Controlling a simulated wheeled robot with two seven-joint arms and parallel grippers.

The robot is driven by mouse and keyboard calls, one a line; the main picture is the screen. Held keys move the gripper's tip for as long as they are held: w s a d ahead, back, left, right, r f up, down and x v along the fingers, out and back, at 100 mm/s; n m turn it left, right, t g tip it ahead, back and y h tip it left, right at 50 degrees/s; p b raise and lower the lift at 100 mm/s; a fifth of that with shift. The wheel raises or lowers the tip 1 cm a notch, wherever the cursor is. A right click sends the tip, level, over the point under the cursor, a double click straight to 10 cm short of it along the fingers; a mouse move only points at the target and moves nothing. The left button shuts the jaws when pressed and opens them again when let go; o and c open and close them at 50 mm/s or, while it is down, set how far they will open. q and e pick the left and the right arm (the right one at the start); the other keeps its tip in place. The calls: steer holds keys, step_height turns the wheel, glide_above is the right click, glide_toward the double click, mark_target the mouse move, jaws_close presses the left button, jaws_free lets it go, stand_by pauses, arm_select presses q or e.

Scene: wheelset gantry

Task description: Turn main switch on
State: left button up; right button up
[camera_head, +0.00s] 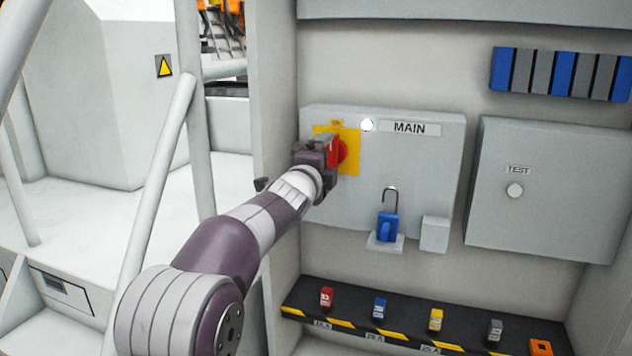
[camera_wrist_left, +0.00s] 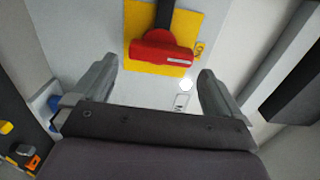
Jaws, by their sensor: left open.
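The main switch is a red rotary handle (camera_head: 342,152) on a yellow plate (camera_head: 350,133), on the grey box labelled MAIN (camera_head: 410,128). In the left wrist view the red handle (camera_wrist_left: 160,52) lies ahead of the fingers, with a dark bar running up from it, on the yellow plate (camera_wrist_left: 190,30). My left gripper (camera_head: 328,143) is in front of the switch and partly hides it. In the wrist view its two fingers (camera_wrist_left: 155,75) are apart, with nothing between them. Whether they touch the handle cannot be told. My right gripper is not in view.
A white round lamp (camera_head: 366,124) sits beside the plate. A TEST box (camera_head: 550,190) is to the right. A shelf with several coloured tags (camera_head: 436,320) runs below. A cabinet side wall (camera_head: 272,90) stands close left.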

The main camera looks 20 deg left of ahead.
arm_select(q)
steer(key=s, duration=0.6)
steer(key=shift+s+b, duration=0.15)
steer(key=shift+b, duration=0.3)
